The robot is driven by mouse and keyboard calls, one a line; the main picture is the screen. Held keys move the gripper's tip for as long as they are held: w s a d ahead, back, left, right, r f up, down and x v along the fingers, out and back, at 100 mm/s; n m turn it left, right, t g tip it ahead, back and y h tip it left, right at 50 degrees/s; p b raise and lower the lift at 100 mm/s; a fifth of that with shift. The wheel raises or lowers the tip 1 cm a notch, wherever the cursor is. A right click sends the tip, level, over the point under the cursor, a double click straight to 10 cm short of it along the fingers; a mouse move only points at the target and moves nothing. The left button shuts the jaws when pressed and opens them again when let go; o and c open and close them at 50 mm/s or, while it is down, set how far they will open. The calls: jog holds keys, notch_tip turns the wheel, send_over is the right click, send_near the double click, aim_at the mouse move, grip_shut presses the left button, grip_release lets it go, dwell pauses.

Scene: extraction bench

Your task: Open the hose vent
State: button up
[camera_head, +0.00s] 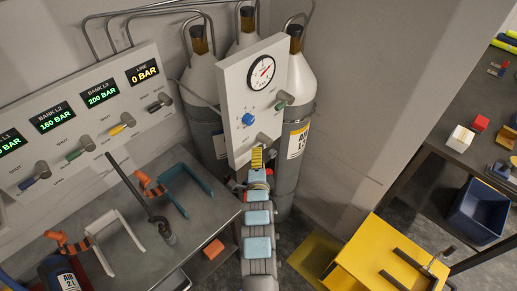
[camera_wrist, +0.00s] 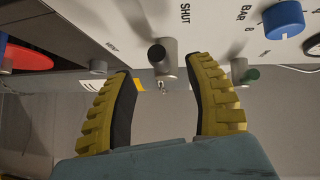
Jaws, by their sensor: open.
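The upright grey-white panel (camera_head: 235,90) carries a round gauge (camera_head: 262,72), a blue knob (camera_head: 248,119) and a small grey valve (camera_head: 264,139) near its lower edge. I take this valve to be the hose vent; its label is too small to read. In the wrist view the valve (camera_wrist: 164,60) shows a grey body and a dark handle end, beside the printed word SHUT. My gripper (camera_head: 257,158) is just below the valve in the head view. In the wrist view its yellow fingers (camera_wrist: 163,80) are spread, with the valve between and beyond their tips; contact is not visible.
A green-handled valve (camera_head: 283,101) sits at the panel's right edge. Gas cylinders (camera_head: 297,92) stand behind. A wall panel (camera_head: 90,115) with displays and several valves is at left, above a bench (camera_head: 195,225) with stands. A yellow cart (camera_head: 375,262) stands at lower right.

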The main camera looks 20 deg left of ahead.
jog(key=shift+x, duration=2.2)
grip_shut()
